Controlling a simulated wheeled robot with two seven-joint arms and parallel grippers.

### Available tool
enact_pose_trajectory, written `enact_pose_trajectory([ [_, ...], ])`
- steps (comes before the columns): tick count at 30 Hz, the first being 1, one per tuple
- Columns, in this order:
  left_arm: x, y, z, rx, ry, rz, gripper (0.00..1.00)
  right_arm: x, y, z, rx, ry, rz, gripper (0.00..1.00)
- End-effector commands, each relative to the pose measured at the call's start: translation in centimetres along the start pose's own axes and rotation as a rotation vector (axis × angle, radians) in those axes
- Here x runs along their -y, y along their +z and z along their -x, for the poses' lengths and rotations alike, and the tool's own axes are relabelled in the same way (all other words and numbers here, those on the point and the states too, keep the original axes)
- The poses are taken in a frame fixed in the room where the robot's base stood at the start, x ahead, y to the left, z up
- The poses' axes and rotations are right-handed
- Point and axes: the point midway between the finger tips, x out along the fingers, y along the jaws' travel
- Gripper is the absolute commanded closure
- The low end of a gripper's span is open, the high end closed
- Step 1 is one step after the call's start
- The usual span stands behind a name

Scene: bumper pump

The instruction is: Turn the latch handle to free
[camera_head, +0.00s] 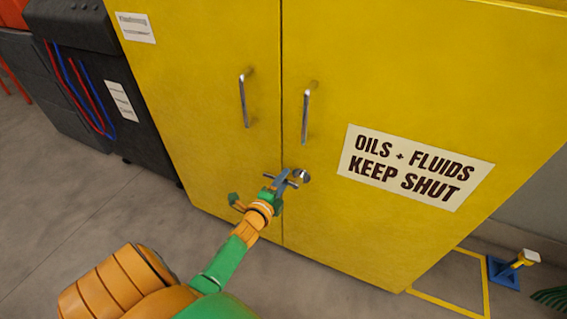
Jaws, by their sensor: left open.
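The latch (303,176) shows as a small round silver piece on the right door of the yellow cabinet (400,80), just right of the seam between the doors and below the pull handles. My left gripper (285,180) is open, with its grey fingers at the seam, right beside the latch. The gripper hides part of the latch area, so I cannot tell whether the fingers touch the latch handle or how the handle is turned. Both cabinet doors look shut. My right gripper is out of view.
Two metal pull handles, left (243,100) and right (306,115), stick out above my gripper. A sign (412,166) is on the right door. A dark machine with red and blue hoses (85,90) stands at left. A blue stand (505,270) is at lower right. Floor in front is clear.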

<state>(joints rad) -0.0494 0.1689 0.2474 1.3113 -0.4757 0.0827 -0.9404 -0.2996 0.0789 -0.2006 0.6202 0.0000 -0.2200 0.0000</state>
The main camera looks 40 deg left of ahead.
Motion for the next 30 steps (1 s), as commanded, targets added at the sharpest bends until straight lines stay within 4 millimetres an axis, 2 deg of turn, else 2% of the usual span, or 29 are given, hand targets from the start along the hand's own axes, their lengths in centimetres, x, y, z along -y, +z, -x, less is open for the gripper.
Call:
enact_pose_trajectory([
  [2,0.3,0.0,1.8,0.000,0.004,0.000,0.49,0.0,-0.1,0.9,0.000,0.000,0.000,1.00],
  [6,0.2,0.0,4.8,0.001,0.003,0.000,0.49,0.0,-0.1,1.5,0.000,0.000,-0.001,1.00],
  [9,0.1,0.0,6.0,0.000,0.001,-0.001,0.49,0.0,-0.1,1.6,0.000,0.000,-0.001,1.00],
  [23,0.0,0.0,6.4,0.000,0.002,0.002,0.49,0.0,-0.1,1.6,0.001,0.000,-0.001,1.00],
  [25,-1.4,-0.4,6.5,-0.003,0.039,0.045,0.49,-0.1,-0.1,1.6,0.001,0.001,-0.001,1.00],
  [26,-2.8,-0.7,6.7,-0.004,0.077,0.087,0.49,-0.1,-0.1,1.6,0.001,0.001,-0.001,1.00],
  [29,-10.5,-2.7,8.6,0.011,0.295,0.321,0.49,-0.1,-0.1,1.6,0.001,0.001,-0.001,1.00],
  [30,-14.2,-3.7,10.2,0.038,0.407,0.431,0.49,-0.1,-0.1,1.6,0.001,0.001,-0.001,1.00],
])
